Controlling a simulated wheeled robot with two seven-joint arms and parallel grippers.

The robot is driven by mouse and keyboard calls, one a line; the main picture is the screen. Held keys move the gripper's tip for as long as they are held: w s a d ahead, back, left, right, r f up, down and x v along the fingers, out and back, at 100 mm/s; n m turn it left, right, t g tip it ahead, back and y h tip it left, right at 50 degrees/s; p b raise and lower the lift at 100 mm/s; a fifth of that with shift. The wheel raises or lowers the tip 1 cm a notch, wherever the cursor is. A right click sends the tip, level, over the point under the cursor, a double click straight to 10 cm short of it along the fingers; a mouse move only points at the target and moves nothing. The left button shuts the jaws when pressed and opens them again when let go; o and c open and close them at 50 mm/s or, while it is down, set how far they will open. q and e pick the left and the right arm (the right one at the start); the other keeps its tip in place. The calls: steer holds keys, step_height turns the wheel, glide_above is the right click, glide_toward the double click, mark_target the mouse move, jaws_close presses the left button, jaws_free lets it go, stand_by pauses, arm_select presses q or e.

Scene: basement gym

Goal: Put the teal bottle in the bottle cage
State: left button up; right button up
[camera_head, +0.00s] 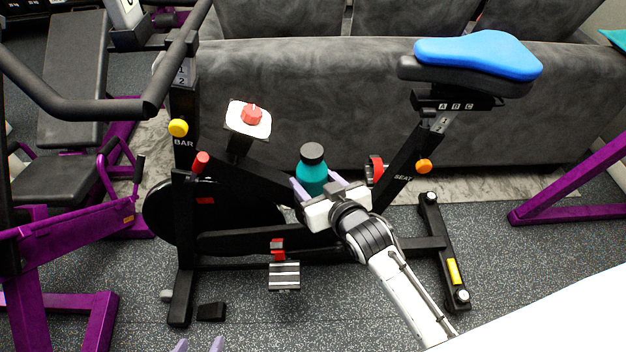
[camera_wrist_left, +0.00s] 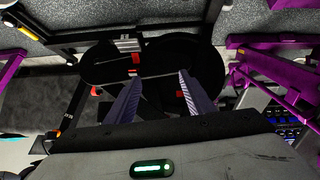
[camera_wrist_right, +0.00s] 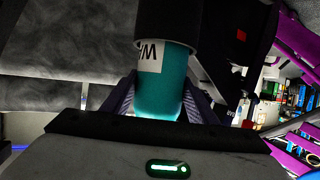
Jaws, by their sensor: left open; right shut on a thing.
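The teal bottle (camera_head: 311,179), with a black cap, is upright between the pale purple fingers of my right gripper (camera_head: 318,186), over the bike's frame. In the right wrist view the bottle (camera_wrist_right: 160,95) shows a white label and sits between both fingers, which are shut on it.
The exercise bike has a blue saddle (camera_head: 480,54), black handlebar (camera_head: 95,104), a red knob (camera_head: 251,115) on a white plate and a pedal (camera_head: 284,276). A grey sofa (camera_head: 300,85) stands close behind. Purple gym frames (camera_head: 80,235) flank it.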

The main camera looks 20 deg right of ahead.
arm_select(q)
steer(key=shift+f, duration=0.1)
arm_select(e)
steer(key=o, duration=1.1)
steer(key=shift+r, duration=0.15)
steer(key=p+v, duration=0.3)
steer(key=v, duration=0.8)
arm_select(q)
steer(key=shift+s+r, duration=0.1)
steer(key=shift+r, duration=0.85)
arm_select(e)
steer(key=s+a+f+n+g+y, duration=0.1)
steer(key=s+f+g, duration=0.3)
steer(key=s+f, duration=0.8)
steer(key=s+a, duration=0.1)
steer(key=s, duration=0.2)
steer(key=shift+s+f+g, duration=0.2)
steer(key=shift+g, duration=0.2)
steer(key=shift+a, duration=0.1)
